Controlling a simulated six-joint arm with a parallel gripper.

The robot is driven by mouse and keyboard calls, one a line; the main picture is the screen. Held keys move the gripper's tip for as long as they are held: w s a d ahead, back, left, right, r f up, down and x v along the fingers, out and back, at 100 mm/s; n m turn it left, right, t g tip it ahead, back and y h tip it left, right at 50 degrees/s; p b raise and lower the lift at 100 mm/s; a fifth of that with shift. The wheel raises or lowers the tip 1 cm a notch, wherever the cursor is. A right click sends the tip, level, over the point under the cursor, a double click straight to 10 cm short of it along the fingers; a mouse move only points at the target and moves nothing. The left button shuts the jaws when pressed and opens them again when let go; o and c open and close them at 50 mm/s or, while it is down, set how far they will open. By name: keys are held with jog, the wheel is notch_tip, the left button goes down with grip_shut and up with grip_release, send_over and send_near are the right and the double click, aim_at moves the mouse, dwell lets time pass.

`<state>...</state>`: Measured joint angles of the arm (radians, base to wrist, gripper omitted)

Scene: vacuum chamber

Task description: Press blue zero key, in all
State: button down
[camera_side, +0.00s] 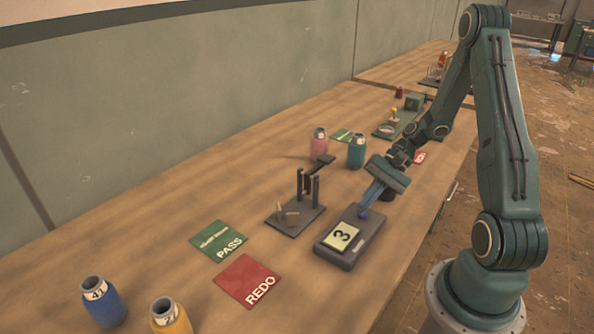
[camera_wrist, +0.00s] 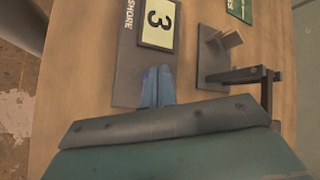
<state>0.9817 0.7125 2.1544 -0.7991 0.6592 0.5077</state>
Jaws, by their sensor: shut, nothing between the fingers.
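A dark grey device (camera_side: 333,255) with a pale display (camera_side: 342,236) reading 3 lies flat on the bench. In the wrist view the device (camera_wrist: 127,60) shows the lettering "SHORE" beside its display (camera_wrist: 158,22). My gripper (camera_side: 366,208) is shut and empty, its blue fingers pointing down at the end of the device away from the display. In the wrist view the shut fingertips (camera_wrist: 158,70) lie over the device just below the display.
A dark stand with posts (camera_side: 300,205) is close left of the device. A green PASS card (camera_side: 219,240) and red REDO card (camera_side: 248,281) lie nearer. Pink (camera_side: 320,145) and teal (camera_side: 357,153) jars stand behind; blue (camera_side: 103,303) and yellow (camera_side: 170,318) jars stand in front.

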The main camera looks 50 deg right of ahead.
aim_at(366, 212)
jog(key=shift+f, duration=0.85)
dwell(1.4)
jog(key=shift+r, duration=0.9)
dwell(0.4)
jog(key=shift+r, duration=2.5)
